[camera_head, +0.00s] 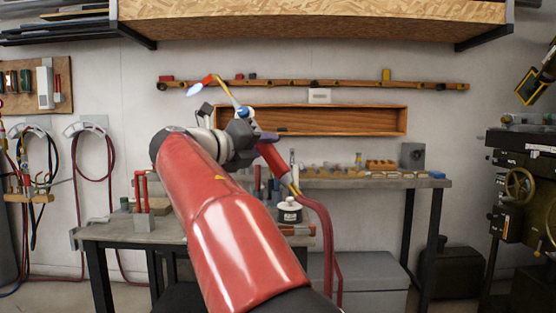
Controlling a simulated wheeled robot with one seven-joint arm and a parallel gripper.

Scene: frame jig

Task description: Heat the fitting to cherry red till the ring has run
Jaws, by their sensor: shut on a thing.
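My gripper (243,135) is out in front of me above the bench, at the end of my red arm. It is shut on a torch with a red handle (272,158) and a thin curved neck (230,92). The neck rises from the gripper and bends over to the left. A pale blue flame (197,89) shows at its tip, pointing left and down, with the wall behind it. Red hoses (322,215) hang from the handle's lower end. I cannot pick out the fitting or its ring; my arm hides part of the bench.
The bench (110,231) carries a red-posted fixture (142,190) at left and a white-and-black pot (289,210) at right. A back table (400,182) holds small parts. A wooden shelf (340,121) is on the wall. A machine with a handwheel (519,185) stands at right.

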